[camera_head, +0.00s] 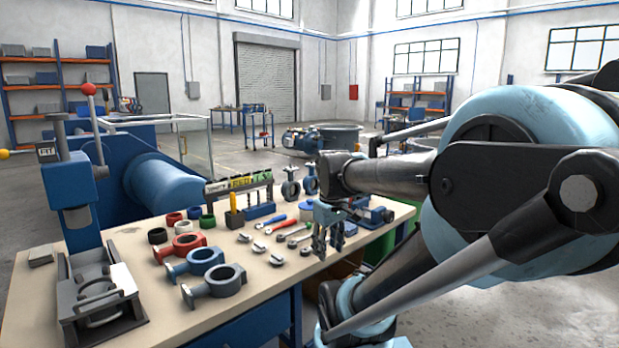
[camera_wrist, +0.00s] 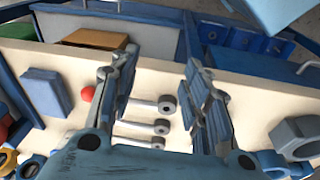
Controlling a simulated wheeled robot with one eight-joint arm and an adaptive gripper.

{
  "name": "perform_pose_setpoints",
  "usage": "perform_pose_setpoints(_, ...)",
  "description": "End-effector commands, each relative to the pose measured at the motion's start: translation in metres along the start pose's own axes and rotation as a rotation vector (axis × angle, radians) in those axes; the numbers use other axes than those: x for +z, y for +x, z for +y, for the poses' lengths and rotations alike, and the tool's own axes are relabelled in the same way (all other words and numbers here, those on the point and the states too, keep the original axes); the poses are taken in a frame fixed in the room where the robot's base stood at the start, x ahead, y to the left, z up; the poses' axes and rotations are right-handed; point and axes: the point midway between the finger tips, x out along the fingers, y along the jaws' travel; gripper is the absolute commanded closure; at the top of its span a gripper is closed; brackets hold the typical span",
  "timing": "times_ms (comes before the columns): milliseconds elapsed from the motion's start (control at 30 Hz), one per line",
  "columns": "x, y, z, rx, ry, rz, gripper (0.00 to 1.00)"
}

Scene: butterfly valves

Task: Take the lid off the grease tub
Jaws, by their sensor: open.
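My gripper (camera_head: 328,248) is open and empty, fingers pointing down near the right end of the workbench (camera_head: 140,245) in the head view. In the wrist view, the fingers of my gripper (camera_wrist: 159,70) stand apart, with bench top and metal rod-like parts showing between them. A small blue rounded thing (camera_head: 307,204) lies behind my gripper in the head view; it may be the grease tub, but I cannot tell. I cannot make out a separate lid or identify the tub in the wrist view.
Several handled valve bodies, including a red one (camera_head: 181,248), and coloured rings fill the bench's middle. Wrenches and a red-handled tool (camera_head: 283,226) lie left of my gripper. A clamp fixture (camera_head: 98,297) stands at the left front. A red ball (camera_wrist: 87,94) shows in the wrist view.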

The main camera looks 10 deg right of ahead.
Motion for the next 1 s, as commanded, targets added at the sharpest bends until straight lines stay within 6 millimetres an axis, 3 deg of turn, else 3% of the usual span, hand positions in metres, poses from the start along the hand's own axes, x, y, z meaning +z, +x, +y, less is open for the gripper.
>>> perform_pose_setpoints(200,-0.057,-0.037,0.03,-0.019,-0.327,-0.024,0.57)
perform_pose_setpoints(500,-0.138,-0.069,0.073,-0.059,-0.791,-0.047,0.57)
perform_pose_setpoints(800,-0.221,-0.081,0.117,-0.112,-1.252,-0.053,0.57)
perform_pose_setpoints(1000,-0.266,-0.079,0.141,-0.146,-1.508,-0.048,0.57)
